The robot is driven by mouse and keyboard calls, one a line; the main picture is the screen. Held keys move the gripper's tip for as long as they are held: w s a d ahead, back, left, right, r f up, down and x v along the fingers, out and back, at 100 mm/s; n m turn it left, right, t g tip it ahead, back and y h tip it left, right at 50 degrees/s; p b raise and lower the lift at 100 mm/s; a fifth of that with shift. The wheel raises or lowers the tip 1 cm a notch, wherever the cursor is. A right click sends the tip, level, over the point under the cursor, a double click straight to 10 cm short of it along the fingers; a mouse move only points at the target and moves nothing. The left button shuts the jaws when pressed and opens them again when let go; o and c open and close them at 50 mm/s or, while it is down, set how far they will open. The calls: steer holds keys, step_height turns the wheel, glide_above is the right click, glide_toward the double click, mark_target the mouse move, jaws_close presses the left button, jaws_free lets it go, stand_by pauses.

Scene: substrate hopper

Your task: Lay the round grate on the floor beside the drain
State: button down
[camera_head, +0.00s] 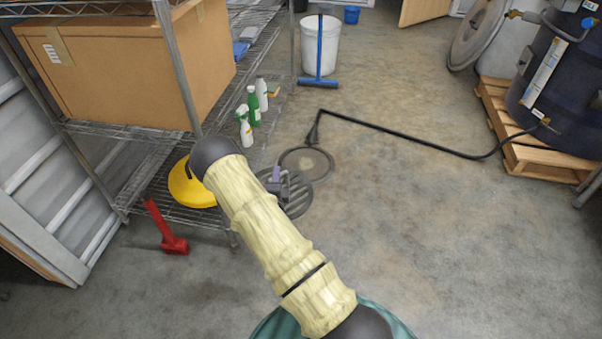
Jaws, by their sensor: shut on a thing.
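The round grate (299,199) is a dark grey slotted disc just in front of the drain. My gripper (283,190) is at its left part, shut on it. My arm hides some of the grate's left and near side. The drain (308,163) is a round opening with a dark rim and a brownish inside. In the picture the far edge of the grate meets or slightly overlaps the drain's near rim. I cannot tell whether the grate touches the floor or hangs a little above it.
A black hose (400,132) runs from the drain's far side to a dark tank (560,85) on a pallet (520,150). A wire shelf (140,135), spray bottles (245,128) and a red tool (170,240) are at left. A squeegee (319,60) leans by a white bucket (333,45). Floor at right is clear.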

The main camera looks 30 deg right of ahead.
steer(key=s+a+r+n+t+y+p, duration=0.1)
steer(key=s+a+r+y+p, duration=0.3)
steer(key=a+r, duration=0.6)
steer(key=shift+a+r+n+t, duration=0.3)
steer(key=shift+a+r+n, duration=0.1)
steer(key=shift+a+n, duration=0.55)
